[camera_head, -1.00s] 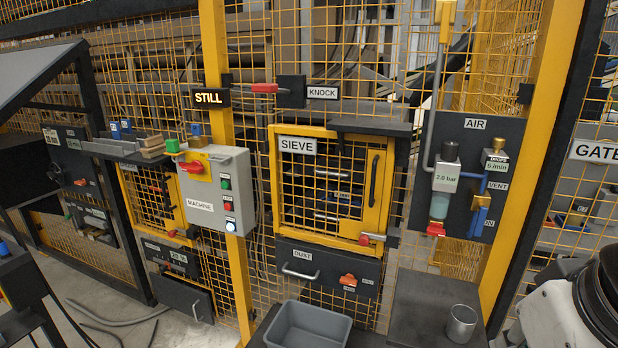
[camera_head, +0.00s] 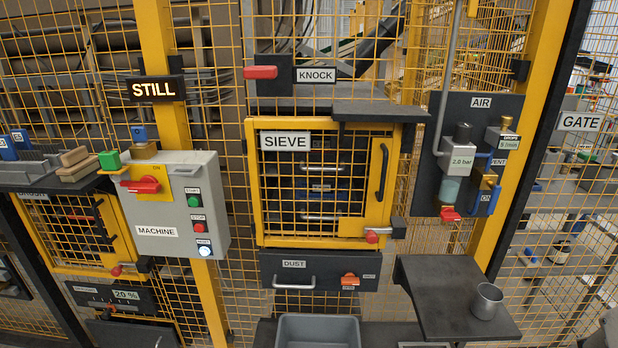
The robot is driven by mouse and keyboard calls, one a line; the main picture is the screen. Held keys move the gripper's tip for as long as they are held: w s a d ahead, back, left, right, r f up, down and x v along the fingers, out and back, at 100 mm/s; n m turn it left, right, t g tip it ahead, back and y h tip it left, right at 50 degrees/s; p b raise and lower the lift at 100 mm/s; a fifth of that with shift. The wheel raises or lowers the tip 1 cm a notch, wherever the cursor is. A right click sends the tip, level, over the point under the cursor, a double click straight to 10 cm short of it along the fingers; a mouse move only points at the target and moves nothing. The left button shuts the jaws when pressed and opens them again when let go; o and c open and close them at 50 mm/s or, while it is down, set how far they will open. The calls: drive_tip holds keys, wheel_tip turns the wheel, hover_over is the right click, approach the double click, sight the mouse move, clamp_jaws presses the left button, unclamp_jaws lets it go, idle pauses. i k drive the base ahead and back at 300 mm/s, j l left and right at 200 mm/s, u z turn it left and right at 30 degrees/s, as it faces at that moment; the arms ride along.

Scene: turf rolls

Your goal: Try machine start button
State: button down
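The grey machine box (camera_head: 170,210) hangs on a yellow post at left of centre, labelled MACHINE. Its green start button (camera_head: 193,197) sits at the upper right of its face, under a small START label. Below it are a red stop button (camera_head: 198,226) and a white lit button (camera_head: 204,249). A red rotary handle (camera_head: 142,185) on a yellow plate lies roughly level at the upper left. The lit sign above (camera_head: 155,89) reads STILL. My gripper is out of view.
The yellow sieve door (camera_head: 322,190) looks closed, with a dust drawer (camera_head: 320,272) below. A grey bin (camera_head: 318,331) stands beneath. A dark shelf (camera_head: 445,305) with a metal cup (camera_head: 487,300) juts out at right. Wooden blocks (camera_head: 76,164) lie on the left ledge.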

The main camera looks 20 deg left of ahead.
sight(194, 202)
drive_tip(key=k+j, duration=0.1)
drive_tip(key=j, duration=0.85)
drive_tip(key=k+j, duration=0.15)
drive_tip(key=j, duration=0.3)
drive_tip(key=k+j+z, duration=0.1)
drive_tip(key=j, duration=0.35)
drive_tip(key=k+j, duration=0.1)
drive_tip(key=j, duration=0.35)
